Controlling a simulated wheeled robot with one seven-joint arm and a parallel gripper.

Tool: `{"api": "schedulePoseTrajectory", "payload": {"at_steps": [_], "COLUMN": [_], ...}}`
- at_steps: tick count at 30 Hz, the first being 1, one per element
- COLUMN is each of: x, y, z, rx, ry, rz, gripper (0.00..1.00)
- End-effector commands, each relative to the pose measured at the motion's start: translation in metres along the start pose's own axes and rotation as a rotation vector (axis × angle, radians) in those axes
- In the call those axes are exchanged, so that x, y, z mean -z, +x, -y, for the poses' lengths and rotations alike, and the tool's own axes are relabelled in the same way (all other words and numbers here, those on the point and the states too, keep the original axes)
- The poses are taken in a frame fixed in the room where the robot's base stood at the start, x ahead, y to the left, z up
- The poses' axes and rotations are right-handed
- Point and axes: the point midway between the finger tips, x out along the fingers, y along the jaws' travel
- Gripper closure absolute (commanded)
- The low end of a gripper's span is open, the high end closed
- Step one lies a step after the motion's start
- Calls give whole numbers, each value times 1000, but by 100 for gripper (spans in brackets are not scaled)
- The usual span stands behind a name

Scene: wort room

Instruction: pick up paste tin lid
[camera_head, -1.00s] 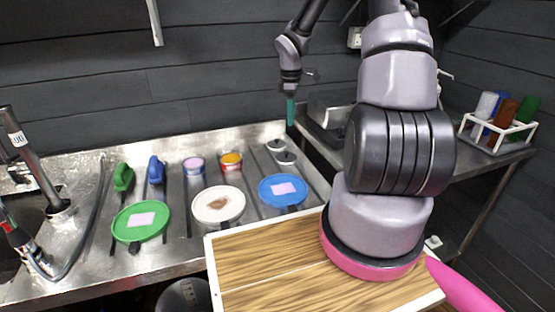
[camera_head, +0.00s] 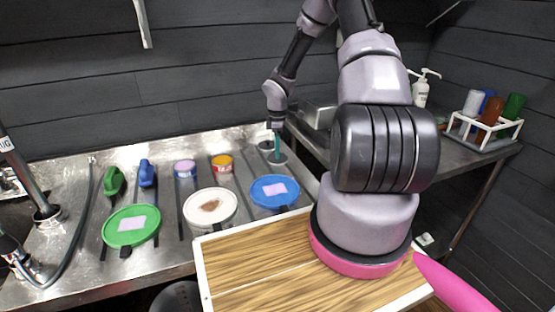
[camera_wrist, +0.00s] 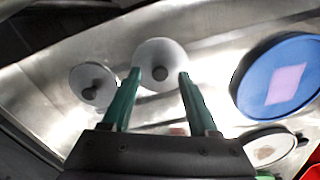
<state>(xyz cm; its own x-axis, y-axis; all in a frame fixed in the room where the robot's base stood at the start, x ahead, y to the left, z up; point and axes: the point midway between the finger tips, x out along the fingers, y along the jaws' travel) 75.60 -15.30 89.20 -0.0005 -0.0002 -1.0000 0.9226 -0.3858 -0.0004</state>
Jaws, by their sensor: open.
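Two round grey lids with dark knobs lie on the metal counter at the back right; I cannot tell by looks which is the paste tin lid. The nearer lid (camera_head: 280,160) is under my gripper (camera_head: 277,150); this lid also shows in the wrist view (camera_wrist: 160,50). The other lid (camera_head: 264,145) lies just behind it and shows at the left in the wrist view (camera_wrist: 88,75). My gripper's green fingers (camera_wrist: 158,74) are open and point down, one on each side of the nearer lid's knob. I cannot tell their exact height above the lid.
A blue round lid (camera_head: 275,204), a white one (camera_head: 210,220) and a green one (camera_head: 115,240) lie along the counter's front. Purple (camera_head: 186,172) and orange-topped (camera_head: 222,175) tins stand behind. A wooden board (camera_head: 250,270) is in front. A bottle rack (camera_head: 483,146) stands at right.

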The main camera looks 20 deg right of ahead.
Motion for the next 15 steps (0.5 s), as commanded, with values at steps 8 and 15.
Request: {"api": "schedulePoseTrajectory", "payload": {"at_steps": [8,15], "x": [0,0], "y": [10,10], "z": [0,0], "rx": [-2,-2], "ry": [1,1], "rz": [-1,-1], "gripper": [40,100]}}
